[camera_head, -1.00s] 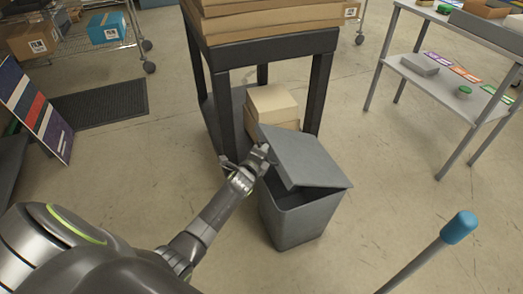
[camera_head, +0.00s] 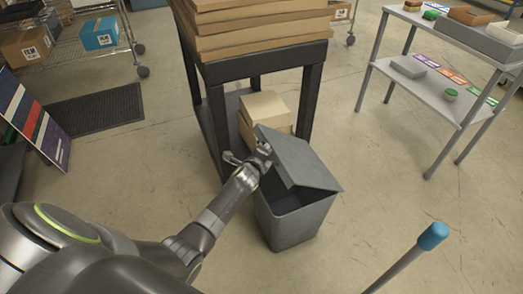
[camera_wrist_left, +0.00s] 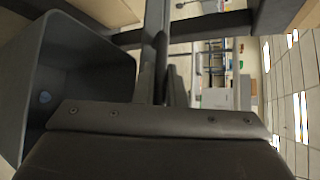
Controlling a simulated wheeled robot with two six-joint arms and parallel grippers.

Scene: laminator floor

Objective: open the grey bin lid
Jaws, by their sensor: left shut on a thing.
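The grey bin (camera_head: 283,225) stands on the floor in front of the dark table. Its grey lid (camera_head: 300,160) is partly raised and tilted, with a dark gap over the front rim. My left gripper (camera_head: 262,157) is shut on the lid at its left edge; the fingertips are small and partly hidden there. The left wrist view looks into the open bin (camera_wrist_left: 85,65) on its left side, where a small blue spot shows on the inside. My right gripper is not in view.
A dark table (camera_head: 265,48) with stacked boards stands behind the bin, with cardboard boxes (camera_head: 263,110) underneath. A grey shelf table (camera_head: 420,82) is at the right. A blue-tipped pole (camera_head: 432,236) rises at the lower right.

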